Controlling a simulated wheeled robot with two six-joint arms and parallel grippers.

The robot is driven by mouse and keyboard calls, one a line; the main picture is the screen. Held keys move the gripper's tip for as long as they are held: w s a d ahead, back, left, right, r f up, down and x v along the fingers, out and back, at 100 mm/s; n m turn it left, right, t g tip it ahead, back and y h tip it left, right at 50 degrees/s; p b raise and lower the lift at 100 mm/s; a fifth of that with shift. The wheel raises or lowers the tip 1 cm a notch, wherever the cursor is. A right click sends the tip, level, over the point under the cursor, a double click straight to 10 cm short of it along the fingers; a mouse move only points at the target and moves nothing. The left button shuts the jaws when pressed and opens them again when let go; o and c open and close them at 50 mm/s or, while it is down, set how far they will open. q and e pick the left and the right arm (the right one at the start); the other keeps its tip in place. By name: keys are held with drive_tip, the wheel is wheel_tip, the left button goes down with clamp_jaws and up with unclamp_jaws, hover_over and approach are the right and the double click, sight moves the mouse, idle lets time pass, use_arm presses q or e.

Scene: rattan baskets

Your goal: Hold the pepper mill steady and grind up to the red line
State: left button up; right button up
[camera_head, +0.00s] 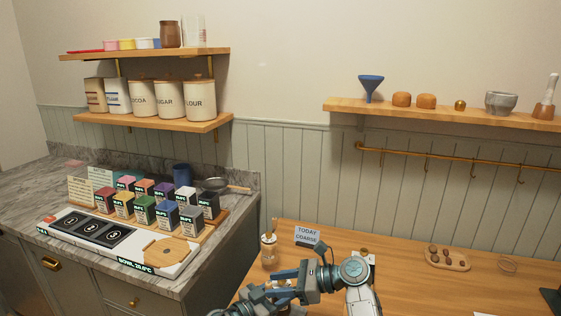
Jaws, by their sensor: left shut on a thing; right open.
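My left gripper (268,295) is low in the middle of the view, at the front of the wooden table. It is shut on a mostly hidden thing, apparently the pepper mill, with only a small pale part showing between the grippers. My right gripper (286,273) is open and reaches leftward just above and beside it; its wrist blocks much of the view. I cannot tell whether it touches the mill. No red line can be made out. A card reading "TODAY COARSE" (307,236) stands on the table behind the grippers.
A small tray (435,261) with brown balls and a ring (508,265) lie to the right on the wooden table (415,292). Spice boxes (145,210) crowd the marble counter at left. The table's right middle is mostly clear.

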drive_tip(key=shift+x, duration=1.4)
drive_tip(key=c, duration=0.9)
